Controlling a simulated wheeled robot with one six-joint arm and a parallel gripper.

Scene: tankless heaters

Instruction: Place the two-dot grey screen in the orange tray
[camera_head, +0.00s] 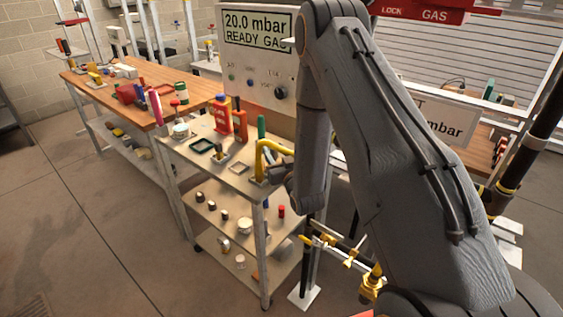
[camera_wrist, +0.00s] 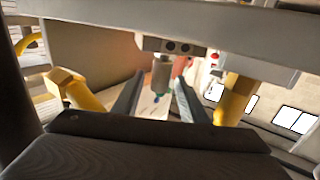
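My gripper (camera_head: 281,174) is at the right end of the cart top in the head view, close to a yellow bent pipe (camera_head: 262,158). In the wrist view my gripper (camera_wrist: 156,98) has its two dark fingers apart, with no object clearly held. Beyond the fingers is a grey block with two dark round spots (camera_wrist: 178,47); I cannot tell whether it is the two-dot grey screen. A small grey cylinder (camera_wrist: 161,74) hangs below it. I cannot make out the orange tray for certain in either view.
The metal cart (camera_head: 190,160) holds dark and pale square frames, red bottles and several small parts on its shelves. A wooden bench (camera_head: 140,95) stands behind at left. A panel reading 20.0 mbar (camera_head: 258,60) rises behind the cart. Floor at left is clear.

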